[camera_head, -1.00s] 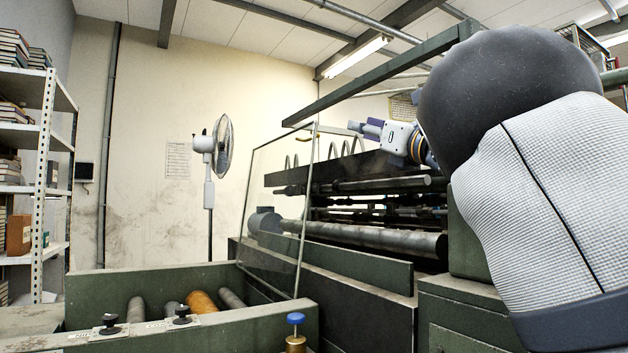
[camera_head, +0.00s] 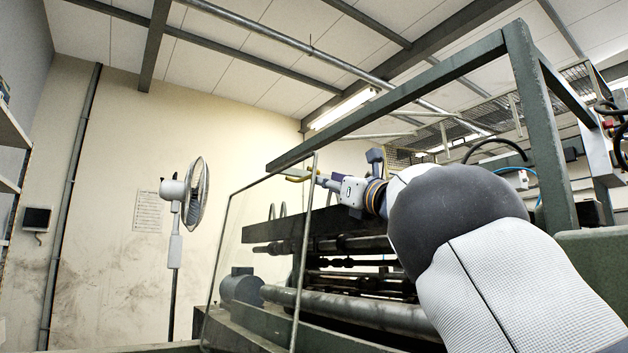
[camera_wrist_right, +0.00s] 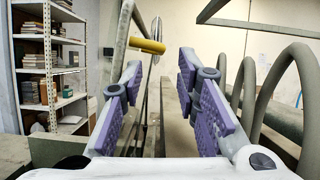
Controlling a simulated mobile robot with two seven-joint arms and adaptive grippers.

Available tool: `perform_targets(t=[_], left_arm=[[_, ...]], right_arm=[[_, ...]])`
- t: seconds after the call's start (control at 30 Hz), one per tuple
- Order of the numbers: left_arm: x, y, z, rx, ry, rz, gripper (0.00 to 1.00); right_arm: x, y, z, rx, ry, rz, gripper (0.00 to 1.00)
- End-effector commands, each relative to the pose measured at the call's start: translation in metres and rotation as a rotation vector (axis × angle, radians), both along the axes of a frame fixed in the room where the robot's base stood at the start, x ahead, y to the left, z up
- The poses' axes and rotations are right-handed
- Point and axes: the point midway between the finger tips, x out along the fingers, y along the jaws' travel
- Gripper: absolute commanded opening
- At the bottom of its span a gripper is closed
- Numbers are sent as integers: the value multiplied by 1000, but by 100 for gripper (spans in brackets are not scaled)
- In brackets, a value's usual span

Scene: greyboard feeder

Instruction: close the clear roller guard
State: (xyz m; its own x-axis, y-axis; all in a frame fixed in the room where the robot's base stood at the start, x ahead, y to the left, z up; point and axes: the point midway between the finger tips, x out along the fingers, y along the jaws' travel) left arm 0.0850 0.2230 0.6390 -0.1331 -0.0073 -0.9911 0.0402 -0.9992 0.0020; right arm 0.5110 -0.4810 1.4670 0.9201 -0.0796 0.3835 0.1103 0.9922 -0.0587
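The clear roller guard (camera_head: 262,235) is a see-through panel with a thin metal frame. It stands raised and slightly tilted in front of the rollers, left of centre in the head view. A yellow handle (camera_head: 297,178) shows by its top right corner and also in the right wrist view (camera_wrist_right: 147,46). My right gripper (camera_head: 322,181) reaches left towards this handle. In the right wrist view my right gripper (camera_wrist_right: 163,80) has its purple-padded fingers spread with nothing between them. The handle appears beyond the fingertips, nearer the left finger. My left gripper is not in view.
Dark rollers (camera_head: 345,305) lie behind the guard. A green overhead frame (camera_head: 400,95) spans above my right arm. Grey hoops (camera_wrist_right: 285,90) stand close to the right finger in the wrist view. A fan (camera_head: 180,205) stands by the wall, and a shelf (camera_wrist_right: 45,65) is at the left.

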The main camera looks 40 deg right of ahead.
Motion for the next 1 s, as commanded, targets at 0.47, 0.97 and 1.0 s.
perform_targets(t=[0.47, 0.97, 1.0], left_arm=[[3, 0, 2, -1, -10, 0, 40], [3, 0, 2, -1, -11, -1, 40], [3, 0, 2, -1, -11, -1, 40]], right_arm=[[56, -6, 24, 1, 0, -1, 29], [60, -5, 24, 1, 1, -1, 0], [60, -5, 24, 1, 1, -1, 0]])
